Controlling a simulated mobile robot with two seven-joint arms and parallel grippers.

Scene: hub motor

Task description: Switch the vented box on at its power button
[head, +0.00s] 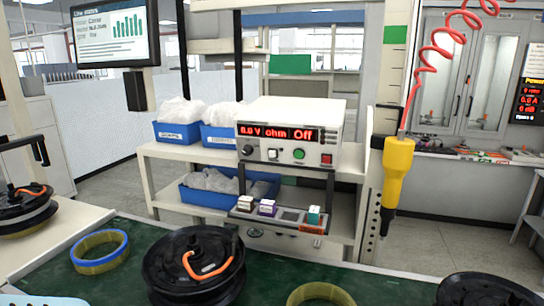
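The vented box (292,133) is a white instrument on the shelf rack in the middle of the head view. Its red display (276,132) reads "0.0 V", "ohm" and "Off". Below the display are a dark knob (247,150), a white button (273,154), a green round button (298,153) and a red square button (326,159). The labels are too small to read, so I cannot tell which one is the power button. Neither of my grippers is in view.
A green-topped bench (120,270) in front holds a black hub motor (195,265) and yellow rings (100,252). A yellow tool (396,185) hangs on a red coiled hose right of the box. Small blocks (267,207) sit on a tray below it. Blue bins (180,132) stand left.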

